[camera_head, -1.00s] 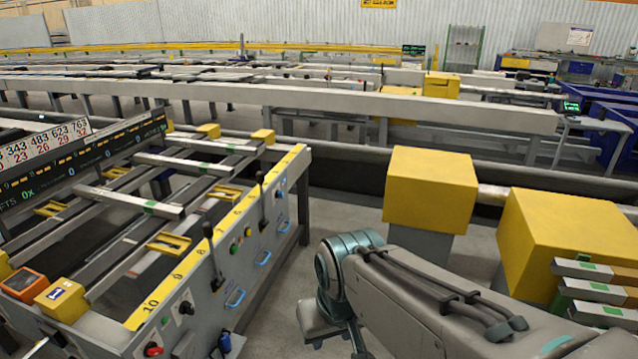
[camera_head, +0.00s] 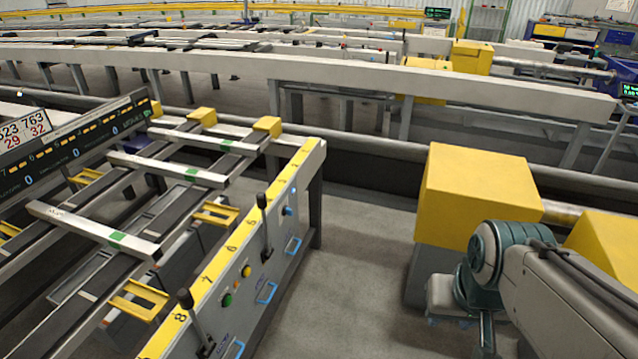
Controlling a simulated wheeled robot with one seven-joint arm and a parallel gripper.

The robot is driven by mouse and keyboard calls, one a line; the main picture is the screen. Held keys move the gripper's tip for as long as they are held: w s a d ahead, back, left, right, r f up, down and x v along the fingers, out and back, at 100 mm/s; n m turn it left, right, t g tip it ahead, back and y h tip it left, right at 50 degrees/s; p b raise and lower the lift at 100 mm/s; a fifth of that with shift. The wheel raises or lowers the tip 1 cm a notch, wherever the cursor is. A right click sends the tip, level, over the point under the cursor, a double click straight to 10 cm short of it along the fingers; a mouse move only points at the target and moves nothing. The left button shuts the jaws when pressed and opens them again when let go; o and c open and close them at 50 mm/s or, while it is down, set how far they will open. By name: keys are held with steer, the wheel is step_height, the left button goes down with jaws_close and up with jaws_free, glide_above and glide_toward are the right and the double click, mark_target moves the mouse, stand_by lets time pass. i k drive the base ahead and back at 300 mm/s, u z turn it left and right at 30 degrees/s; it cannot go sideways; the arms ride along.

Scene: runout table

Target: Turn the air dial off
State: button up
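The control panel (camera_head: 240,285) is the grey front face of the runout table, under a yellow numbered strip. It carries two black levers (camera_head: 265,222), a green button (camera_head: 227,299), a yellow button (camera_head: 246,271), a blue knob (camera_head: 289,211) and blue handles (camera_head: 293,245). I cannot read which control is the air dial. My arm shows at the lower right, apart from the panel with a gap of floor between. I cannot make out my gripper's fingers in this view.
A yellow box (camera_head: 480,190) on a grey stand is behind my arm, with another (camera_head: 610,240) at the right edge. Grey floor (camera_head: 350,250) is clear between the panel and my arm. A long rail (camera_head: 400,85) runs across behind.

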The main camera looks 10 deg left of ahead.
mark_target(286, 210)
steer(key=u, duration=0.4)
steer(key=i, duration=0.95)
steer(key=u, duration=1.2)
steer(key=i, duration=0.35)
steer(key=u, duration=0.3)
